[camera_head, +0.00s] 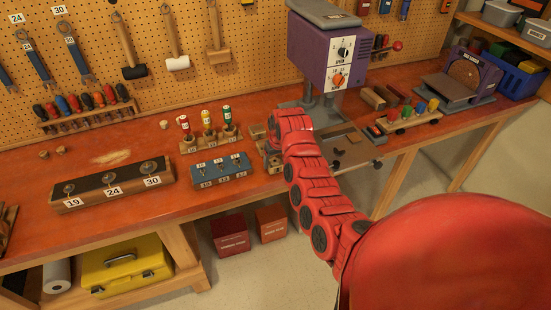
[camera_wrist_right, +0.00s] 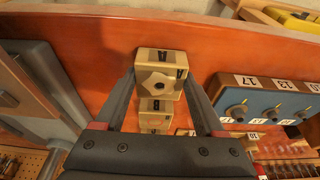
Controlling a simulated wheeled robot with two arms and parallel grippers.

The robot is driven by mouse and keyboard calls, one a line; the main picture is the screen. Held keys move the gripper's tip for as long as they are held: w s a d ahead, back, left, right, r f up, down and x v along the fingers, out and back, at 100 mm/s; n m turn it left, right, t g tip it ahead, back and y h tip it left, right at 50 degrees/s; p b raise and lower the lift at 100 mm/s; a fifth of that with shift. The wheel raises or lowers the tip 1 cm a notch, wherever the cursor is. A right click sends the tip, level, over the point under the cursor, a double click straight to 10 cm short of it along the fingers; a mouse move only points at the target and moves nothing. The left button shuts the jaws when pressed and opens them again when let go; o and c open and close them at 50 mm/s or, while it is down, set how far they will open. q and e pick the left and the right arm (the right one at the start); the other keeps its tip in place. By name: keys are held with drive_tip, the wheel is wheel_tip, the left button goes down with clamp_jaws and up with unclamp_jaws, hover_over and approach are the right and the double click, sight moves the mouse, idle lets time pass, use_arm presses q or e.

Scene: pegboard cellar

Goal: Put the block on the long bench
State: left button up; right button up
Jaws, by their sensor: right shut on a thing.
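I cannot tell whether the held block touches the bench. Another tan block (camera_wrist_right: 156,112) shows just beyond it in the right wrist view. My left gripper is not in view.
A blue switch box (camera_head: 219,170) and a rack of colored screwdrivers (camera_head: 208,135) stand left of the gripper. A purple drill press (camera_head: 325,50) stands close behind on the right. A numbered peg board (camera_head: 110,185) lies further left. Bare bench shows between and before them.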

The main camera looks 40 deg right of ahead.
drive_tip(key=shift+f, duration=0.25)
drive_tip(key=o, duration=1.3)
drive_tip(key=shift+r, duration=0.1)
drive_tip(key=shift+o, duration=0.2)
